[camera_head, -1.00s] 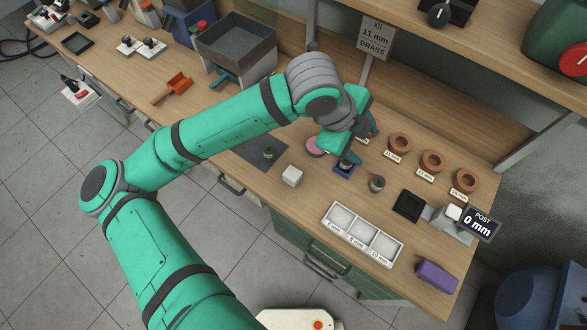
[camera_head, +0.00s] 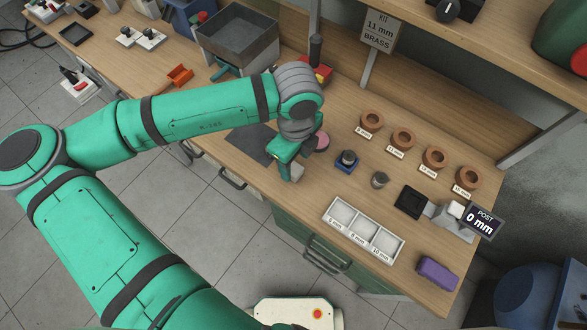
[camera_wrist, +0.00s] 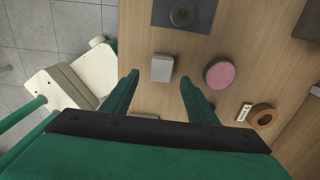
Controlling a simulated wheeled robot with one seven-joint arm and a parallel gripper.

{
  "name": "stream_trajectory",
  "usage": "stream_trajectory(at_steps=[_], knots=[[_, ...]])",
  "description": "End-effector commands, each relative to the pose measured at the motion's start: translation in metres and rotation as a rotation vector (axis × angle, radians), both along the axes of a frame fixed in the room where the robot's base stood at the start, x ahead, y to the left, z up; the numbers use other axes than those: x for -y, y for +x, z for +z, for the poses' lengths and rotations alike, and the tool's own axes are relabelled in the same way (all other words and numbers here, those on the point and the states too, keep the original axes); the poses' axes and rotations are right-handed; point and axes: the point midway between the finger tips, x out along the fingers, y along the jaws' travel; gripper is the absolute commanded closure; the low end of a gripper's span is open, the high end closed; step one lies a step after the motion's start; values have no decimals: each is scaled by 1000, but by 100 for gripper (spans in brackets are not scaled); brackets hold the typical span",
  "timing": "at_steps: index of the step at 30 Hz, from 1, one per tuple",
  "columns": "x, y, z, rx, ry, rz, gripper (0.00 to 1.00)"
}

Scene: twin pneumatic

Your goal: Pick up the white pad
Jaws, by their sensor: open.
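The white pad (camera_head: 298,171) is a small pale block on the wooden bench, partly hidden by my gripper (camera_head: 288,175) in the head view. In the wrist view the white pad (camera_wrist: 162,67) lies just ahead of the gap between my two green fingers (camera_wrist: 159,80). The fingers are apart and nothing is between them. My gripper points down close to the pad. I cannot tell its exact height above the bench.
A round pink pad (camera_wrist: 220,74) lies right of the white pad. A dark mat (camera_head: 250,143) lies to the left. A blue-based part (camera_head: 347,160), a grey cylinder (camera_head: 379,180) and a white three-compartment tray (camera_head: 331,222) stand to the right. Copper rings line the back.

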Motion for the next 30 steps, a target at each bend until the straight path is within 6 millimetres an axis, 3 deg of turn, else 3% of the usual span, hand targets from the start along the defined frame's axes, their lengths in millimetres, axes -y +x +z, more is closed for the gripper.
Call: stream_trajectory(at_steps=[12, 22, 27, 30], knots=[[-6, 5, -47, -1, -1, 11, 47], [-5, 5, -53, 1, -1, 10, 47], [-5, 5, -53, 1, -1, 8, 88], [-5, 5, -53, 1, -1, 8, 91]])
